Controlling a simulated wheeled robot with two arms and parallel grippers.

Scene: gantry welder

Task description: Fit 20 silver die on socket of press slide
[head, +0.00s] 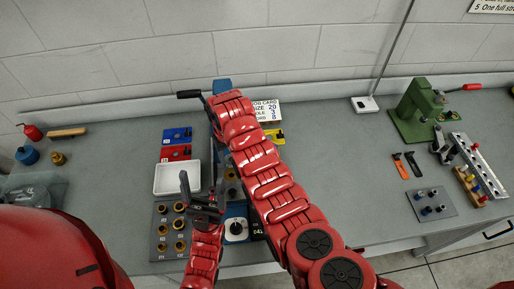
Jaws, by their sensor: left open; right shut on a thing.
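The blue press (222,86) stands at the back of the bench, mostly covered by my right arm; its slide and socket cannot be made out. A black-gripped lever (190,94) sticks out to the left at its top. My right arm reaches up from the lower right to the press. Its gripper and anything in it are hidden behind the wrist. My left gripper (199,190) is open, with no object visible between its fingers, just in front of the white tray and over the right edge of the die rack. I cannot pick out a silver 20 die.
A grey rack (160,242) with several brass-coloured pieces lies front left. The white tray (177,178), red box (176,153) and blue box (177,135) stand behind it. A job card (267,111) reads size 20.

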